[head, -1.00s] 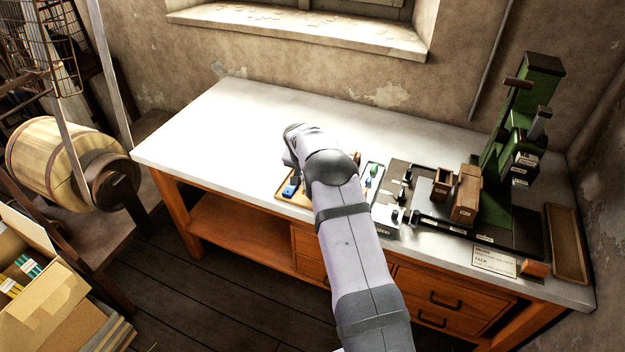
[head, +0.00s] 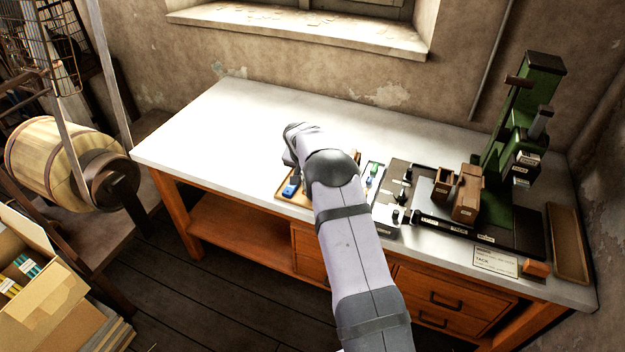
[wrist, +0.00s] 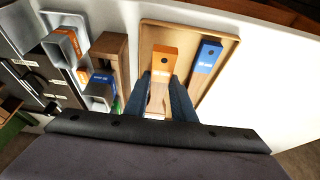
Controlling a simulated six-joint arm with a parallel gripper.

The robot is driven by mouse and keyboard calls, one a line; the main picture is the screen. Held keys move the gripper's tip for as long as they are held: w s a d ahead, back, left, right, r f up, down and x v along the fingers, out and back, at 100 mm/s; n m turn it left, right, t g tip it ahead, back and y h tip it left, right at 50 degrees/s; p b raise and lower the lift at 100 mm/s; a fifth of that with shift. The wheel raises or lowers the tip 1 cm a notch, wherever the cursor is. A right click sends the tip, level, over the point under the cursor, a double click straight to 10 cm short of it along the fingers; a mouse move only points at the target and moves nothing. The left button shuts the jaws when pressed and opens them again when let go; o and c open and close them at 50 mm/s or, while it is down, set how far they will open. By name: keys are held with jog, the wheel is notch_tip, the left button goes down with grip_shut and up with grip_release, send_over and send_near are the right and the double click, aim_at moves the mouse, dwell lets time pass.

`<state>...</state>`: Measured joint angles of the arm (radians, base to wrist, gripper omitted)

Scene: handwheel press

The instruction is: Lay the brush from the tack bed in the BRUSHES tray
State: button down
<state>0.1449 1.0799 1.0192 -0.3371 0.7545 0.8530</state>
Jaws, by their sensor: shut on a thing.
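In the wrist view, my gripper (wrist: 160,92) is shut on a brush with an orange end (wrist: 164,54) and a pale wooden body. This brush is over or in a shallow wooden tray (wrist: 232,42); I cannot tell whether it touches the floor. A brush with a blue end (wrist: 208,52) lies beside it in the tray. In the head view the tray (head: 283,190) shows partly behind my arm, with a blue piece (head: 291,189) in it. The gripper and the orange-ended brush are hidden there. No BRUSHES label is readable.
Grey holders with an orange piece (wrist: 66,42) and a blue piece (wrist: 102,84) stand left of the tray in the wrist view. A green press (head: 540,80), brown blocks (head: 467,206) and a TACK card (head: 495,262) are at the bench's right. The bench's left is clear.

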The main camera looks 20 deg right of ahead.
jog(key=shift+f, duration=0.2)
jog(key=shift+f+b, duration=1.2)
jog(key=shift+f, duration=0.05)
dwell(0.6)
jog(key=c, duration=1.4)
grip_release()
jog(key=shift+r+b, duration=0.1)
jog(key=shift+b, duration=0.2)
jog(key=b+v, duration=0.1)
jog(key=v, duration=0.4)
jog(key=shift+a+r+b, duration=0.15)
jog(key=shift+r+b, duration=0.2)
jog(key=shift+b, duration=0.05)
jog(key=shift+s+a+r, duration=0.2)
jog(key=shift+s+r, duration=0.05)
jog(key=shift+r, duration=0.4)
